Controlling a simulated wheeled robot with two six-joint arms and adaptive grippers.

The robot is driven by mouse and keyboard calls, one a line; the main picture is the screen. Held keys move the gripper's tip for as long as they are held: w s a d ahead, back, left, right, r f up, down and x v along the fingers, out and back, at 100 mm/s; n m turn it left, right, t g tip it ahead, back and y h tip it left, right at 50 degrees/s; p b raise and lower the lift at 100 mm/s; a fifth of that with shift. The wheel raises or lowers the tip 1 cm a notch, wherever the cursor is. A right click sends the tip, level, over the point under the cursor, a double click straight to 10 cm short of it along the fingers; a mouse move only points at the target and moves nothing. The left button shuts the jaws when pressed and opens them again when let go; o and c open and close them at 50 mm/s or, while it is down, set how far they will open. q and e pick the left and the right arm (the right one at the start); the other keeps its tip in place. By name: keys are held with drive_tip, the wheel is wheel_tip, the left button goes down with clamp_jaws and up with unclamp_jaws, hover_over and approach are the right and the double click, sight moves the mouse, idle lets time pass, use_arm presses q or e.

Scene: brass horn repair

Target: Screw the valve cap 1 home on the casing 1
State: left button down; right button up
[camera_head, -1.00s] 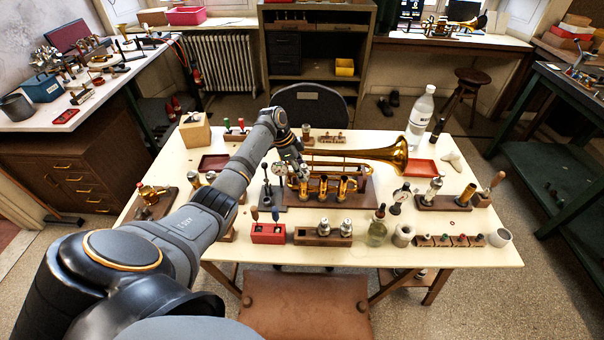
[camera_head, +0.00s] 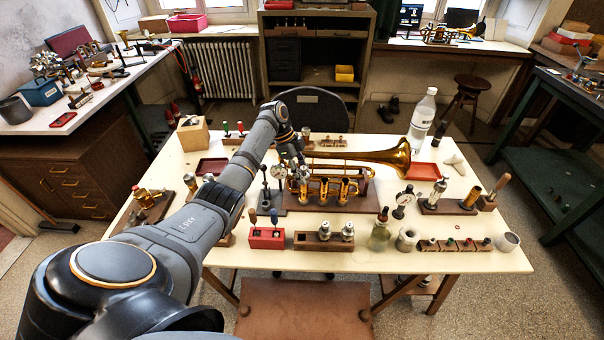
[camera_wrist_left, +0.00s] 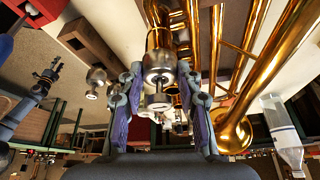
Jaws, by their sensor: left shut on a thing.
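The brass horn (camera_head: 402,156) lies on a dark stand in the middle of the bench, bell to the right. Three upright casings stand along its near side; the leftmost, casing 1 (camera_head: 304,190), is below my left gripper (camera_head: 299,168). In the left wrist view the fingers (camera_wrist_left: 160,82) are shut on the silver valve cap (camera_wrist_left: 158,62), one on each side. The cap is in line with a brass tube (camera_wrist_left: 158,36), the casing, and appears to meet its end. I cannot tell how far the thread is engaged. My right gripper is not in view.
A dial gauge (camera_head: 279,171) stands just left of the casings. In front are a red block (camera_head: 267,238) with tools, a wooden block (camera_head: 309,241) with silver parts, and a glass bottle (camera_head: 379,236). A red tray (camera_head: 422,171) and water bottle (camera_head: 421,120) stand right.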

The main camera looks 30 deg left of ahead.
use_arm(q)
drive_tip(key=shift+f+m+b, duration=0.2)
drive_tip(key=shift+m+b, duration=0.2)
drive_tip(key=shift+b, duration=0.3)
drive_tip(key=shift+w+r+m+g+b, duration=0.1)
drive_tip(key=shift+m+g+b, duration=0.4)
drive_tip(key=shift+m+b, duration=0.8)
drive_tip(key=shift+w+m+g+b, duration=0.1)
drive_tip(key=shift+m+g+b, duration=0.4)
drive_tip(key=shift+m+b, duration=0.75)
drive_tip(key=shift+s+n+b, duration=0.1)
drive_tip(key=shift+n+b, duration=0.2)
drive_tip(key=shift+n, duration=0.05)
drive_tip(key=c, duration=0.9)
unclamp_jaws()
drive_tip(key=shift+o, duration=0.4)
drive_tip(key=shift+r, duration=0.15)
